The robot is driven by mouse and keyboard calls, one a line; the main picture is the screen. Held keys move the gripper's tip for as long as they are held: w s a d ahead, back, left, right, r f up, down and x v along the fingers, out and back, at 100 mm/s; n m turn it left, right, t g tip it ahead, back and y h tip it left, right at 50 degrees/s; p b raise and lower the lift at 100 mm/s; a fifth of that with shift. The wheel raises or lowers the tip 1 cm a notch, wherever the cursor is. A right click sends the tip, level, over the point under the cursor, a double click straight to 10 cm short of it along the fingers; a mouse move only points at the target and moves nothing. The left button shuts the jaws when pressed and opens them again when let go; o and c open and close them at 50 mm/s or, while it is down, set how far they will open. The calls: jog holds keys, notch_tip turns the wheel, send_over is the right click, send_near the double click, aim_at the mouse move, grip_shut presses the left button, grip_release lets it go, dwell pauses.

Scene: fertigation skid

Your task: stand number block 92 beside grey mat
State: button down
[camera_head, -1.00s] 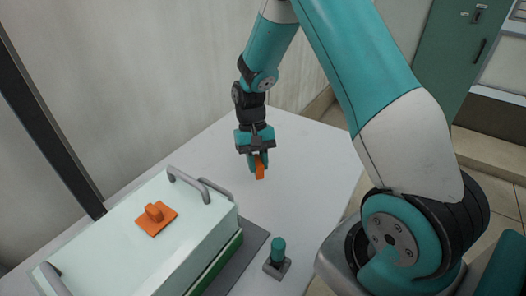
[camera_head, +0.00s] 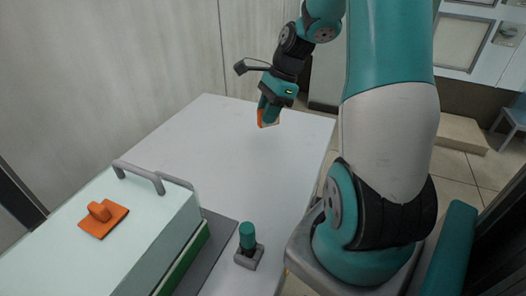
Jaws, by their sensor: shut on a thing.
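My gripper (camera_head: 267,112) is in the upper middle of the head view, over the far part of the white table. It is shut on a small orange block (camera_head: 267,123), mostly hidden between the fingers. No number can be read on it, so I cannot tell whether it is block 92. It seems to be just above the table, but contact is unclear. The grey mat (camera_head: 224,240) shows as a dark strip at the lower middle, partly covered by a large pale box. My gripper is well beyond the mat.
The pale box (camera_head: 120,235) has grey handles and an orange knobbed plate (camera_head: 103,216) on top. A teal-topped peg on a grey base (camera_head: 249,255) stands right of the mat. The white table (camera_head: 250,165) is bare between these and my gripper.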

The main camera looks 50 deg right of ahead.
notch_tip(320, 180, down, 13)
jog(key=shift+r+b, duration=0.1)
jog(key=shift+b, duration=0.45)
jog(key=c, duration=1)
grip_release()
